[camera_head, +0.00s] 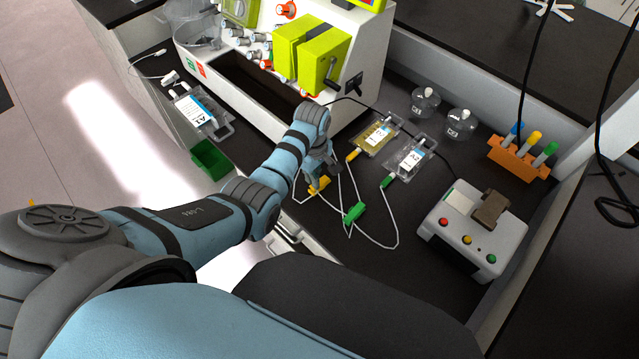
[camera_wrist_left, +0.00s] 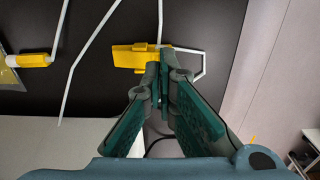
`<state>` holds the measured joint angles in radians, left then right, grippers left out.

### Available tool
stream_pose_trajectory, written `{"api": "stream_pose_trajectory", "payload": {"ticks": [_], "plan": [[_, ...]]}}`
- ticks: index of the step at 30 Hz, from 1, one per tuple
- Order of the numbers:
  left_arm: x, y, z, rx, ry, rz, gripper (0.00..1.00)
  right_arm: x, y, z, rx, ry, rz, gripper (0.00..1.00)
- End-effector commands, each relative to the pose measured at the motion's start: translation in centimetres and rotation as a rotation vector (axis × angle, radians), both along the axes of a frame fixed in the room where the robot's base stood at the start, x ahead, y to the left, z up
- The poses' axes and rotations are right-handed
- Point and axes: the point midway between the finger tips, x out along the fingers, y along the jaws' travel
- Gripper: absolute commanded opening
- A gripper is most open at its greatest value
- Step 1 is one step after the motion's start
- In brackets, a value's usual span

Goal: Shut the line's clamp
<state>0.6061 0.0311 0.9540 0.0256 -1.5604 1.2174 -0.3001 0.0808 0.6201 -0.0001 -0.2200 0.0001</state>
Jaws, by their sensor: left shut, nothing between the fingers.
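A yellow clamp (camera_head: 317,186) sits on a thin white line on the dark bench; it also shows in the left wrist view (camera_wrist_left: 130,57). A green clamp (camera_head: 354,212) lies on another white line to its right. My left gripper (camera_head: 328,172) is beside the yellow clamp, and its arm partly hides the area behind. In the left wrist view its fingertips (camera_wrist_left: 164,76) are together with nothing between them, overlapping the clamp's lower right edge. I cannot tell whether they touch it, or whether the clamp is open or shut. My right gripper is not in view.
A yellow-filled bag (camera_head: 377,135) and a clear bag (camera_head: 411,158) lie behind on the bench. The white processor (camera_head: 365,50) stands at the back. A control box (camera_head: 470,232) and an orange rack (camera_head: 518,158) are at the right. A green bin (camera_head: 209,158) is left of the arm.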

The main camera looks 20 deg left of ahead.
Motion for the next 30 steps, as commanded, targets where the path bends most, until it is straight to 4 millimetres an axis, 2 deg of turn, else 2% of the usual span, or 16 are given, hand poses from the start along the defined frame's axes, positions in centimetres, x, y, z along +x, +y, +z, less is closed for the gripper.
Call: {"api": "stream_pose_trajectory", "payload": {"ticks": [11,26,30], "plan": [[0.0,0.0,-0.1,0.0,0.0,0.0,0.0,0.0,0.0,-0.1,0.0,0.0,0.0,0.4],[0.0,0.0,-2.5,0.0,0.0,0.0,0.0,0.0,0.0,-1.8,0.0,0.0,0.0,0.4],[0.0,0.0,-1.9,0.0,0.0,0.0,0.0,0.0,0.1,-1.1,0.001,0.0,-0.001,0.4]]}}
